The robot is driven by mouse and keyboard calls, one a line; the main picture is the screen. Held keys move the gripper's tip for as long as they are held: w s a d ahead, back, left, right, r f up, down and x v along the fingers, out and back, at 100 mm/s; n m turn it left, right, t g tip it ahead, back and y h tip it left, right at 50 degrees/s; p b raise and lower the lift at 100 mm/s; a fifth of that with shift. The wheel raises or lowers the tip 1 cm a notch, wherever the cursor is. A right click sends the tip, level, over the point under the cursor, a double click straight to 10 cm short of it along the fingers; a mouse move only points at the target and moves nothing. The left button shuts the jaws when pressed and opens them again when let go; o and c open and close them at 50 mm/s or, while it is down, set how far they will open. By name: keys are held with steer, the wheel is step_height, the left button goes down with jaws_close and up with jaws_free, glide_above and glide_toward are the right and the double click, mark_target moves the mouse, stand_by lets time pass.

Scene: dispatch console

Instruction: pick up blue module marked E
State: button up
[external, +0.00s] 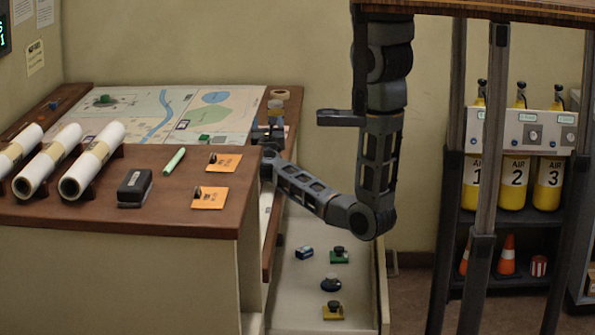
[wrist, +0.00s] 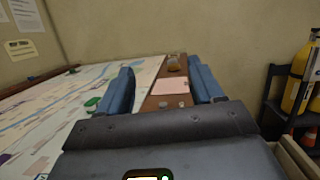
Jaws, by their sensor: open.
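Two blue pieces lie in the open drawer in the external view: a small blue block (external: 304,253) with a pale patch and a dark blue round module (external: 331,284) with a black knob. No letter E can be read on either, so I cannot tell which is the marked one. My gripper (external: 268,133) is above the right edge of the map table, well above and behind the drawer. In the wrist view my gripper (wrist: 162,86) shows two blue fingers wide apart with nothing between them. The drawer's pieces are not seen there.
A green module (external: 339,257) and a yellow module (external: 332,313) share the drawer (external: 285,310). The map (external: 175,110), rolled papers (external: 92,160), a black box (external: 134,188) and orange cards (external: 210,198) lie on the desk. A shelf of yellow cylinders (external: 513,185) stands right.

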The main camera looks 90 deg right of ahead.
steer(key=w+a+f+y, duration=0.1)
steer(key=w+a, duration=0.1)
steer(key=w, duration=0.1)
steer(key=w+a+f+m+y, duration=0.1)
steer(key=w+a, duration=0.2)
steer(key=w+a+f+y, duration=0.1)
steer(key=w+a, duration=0.1)
steer(key=w, duration=0.2)
steer(key=shift+a+f+g+y+p, duration=0.2)
steer(key=shift+g+y+p, duration=0.1)
steer(key=shift+g+y, duration=0.1)
steer(key=w+a+f+y, duration=0.1)
steer(key=a, duration=0.1)
steer(key=w+a+f+y, duration=0.1)
steer(key=w+a, duration=0.1)
steer(key=a, duration=0.1)
steer(key=w+a+f+n+y, duration=0.1)
steer(key=w+a+f, duration=0.1)
steer(key=a, duration=0.1)
steer(key=shift+w+y, duration=0.1)
steer(key=shift+y, duration=0.2)
steer(key=shift+w+d+f+p, duration=0.1)
steer(key=shift+d+f+p, duration=0.05)
steer(key=shift+p, duration=0.15)
steer(key=shift+p+x, duration=0.65)
steer(key=shift+x, duration=2.95)
steer(key=shift+w, duration=0.1)
steer(key=c, duration=1.1)
steer(key=shift+r, duration=0.3)
